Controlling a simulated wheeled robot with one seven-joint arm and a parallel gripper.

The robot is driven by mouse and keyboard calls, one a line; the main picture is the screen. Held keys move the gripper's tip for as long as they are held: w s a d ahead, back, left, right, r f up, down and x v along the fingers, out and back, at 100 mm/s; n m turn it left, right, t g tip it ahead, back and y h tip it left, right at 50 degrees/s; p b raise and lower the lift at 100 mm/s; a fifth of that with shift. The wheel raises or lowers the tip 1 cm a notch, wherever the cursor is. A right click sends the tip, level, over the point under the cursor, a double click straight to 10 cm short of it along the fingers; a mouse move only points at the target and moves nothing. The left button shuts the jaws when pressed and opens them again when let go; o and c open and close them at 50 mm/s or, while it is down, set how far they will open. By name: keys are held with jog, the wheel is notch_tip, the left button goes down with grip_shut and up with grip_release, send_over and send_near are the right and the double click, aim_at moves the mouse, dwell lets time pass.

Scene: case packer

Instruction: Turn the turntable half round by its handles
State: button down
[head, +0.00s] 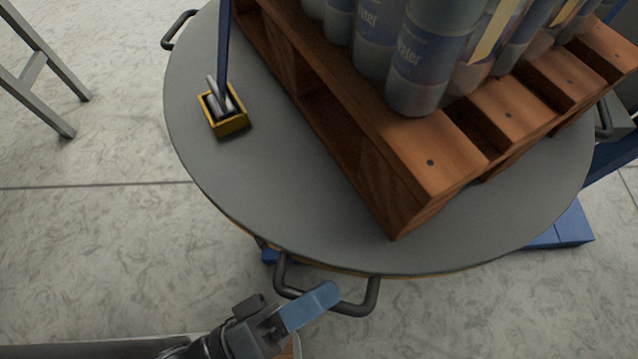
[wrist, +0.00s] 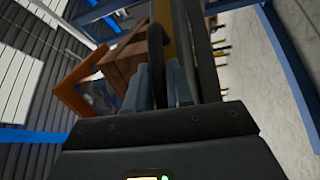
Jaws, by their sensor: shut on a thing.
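The round grey turntable (head: 290,200) fills the middle of the head view and carries a wooden pallet (head: 400,190) of bottles. A dark bar handle (head: 368,300) sticks out from its near rim. Other handles show at the upper left (head: 178,30) and the right edge (head: 603,118). My gripper (head: 318,303) is at the near handle, its blue fingers across the bar. In the wrist view my gripper (wrist: 167,88) has its fingers on both sides of a dark upright bar, the handle (wrist: 206,50). It is shut on this handle.
A grey metal frame (head: 40,65) stands at the far left. Blue base parts (head: 560,228) show under the right rim.

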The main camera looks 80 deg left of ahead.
jog(key=c, duration=1.1)
grip_release()
jog(key=p+v, duration=0.1)
jog(key=v, duration=0.7)
jog(key=shift+w, duration=0.1)
